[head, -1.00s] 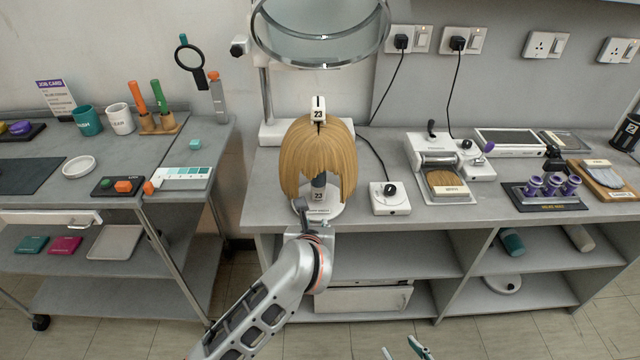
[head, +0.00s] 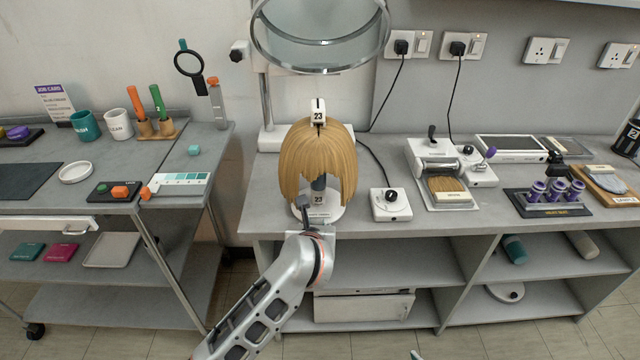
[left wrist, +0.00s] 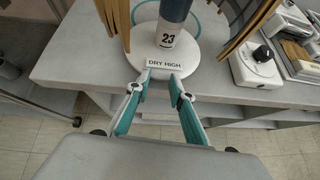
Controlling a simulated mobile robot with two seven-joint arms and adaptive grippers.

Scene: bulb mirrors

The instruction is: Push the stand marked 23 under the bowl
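The stand marked 23 (head: 319,197) is upright on the counter, with a round white base and a blond wig (head: 318,160) over its top. A white tag reading 23 (head: 318,113) shows above the wig. The clear round bowl (head: 320,40) hangs higher and appears farther back. My left gripper (head: 309,207) is at the front of the base. In the left wrist view its fingertips (left wrist: 162,77) are apart, at the DRY HIGH label on the base (left wrist: 195,65); contact is unclear. Only a tip of my right gripper (head: 415,355) shows at the bottom edge.
A teal ring (left wrist: 208,20) shows on the counter around the base's far side. A white knob box (head: 391,206) stands right of the stand, with a cable behind it. The bowl's post (head: 266,95) rises at back left. A trolley (head: 220,150) stands left, past a gap.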

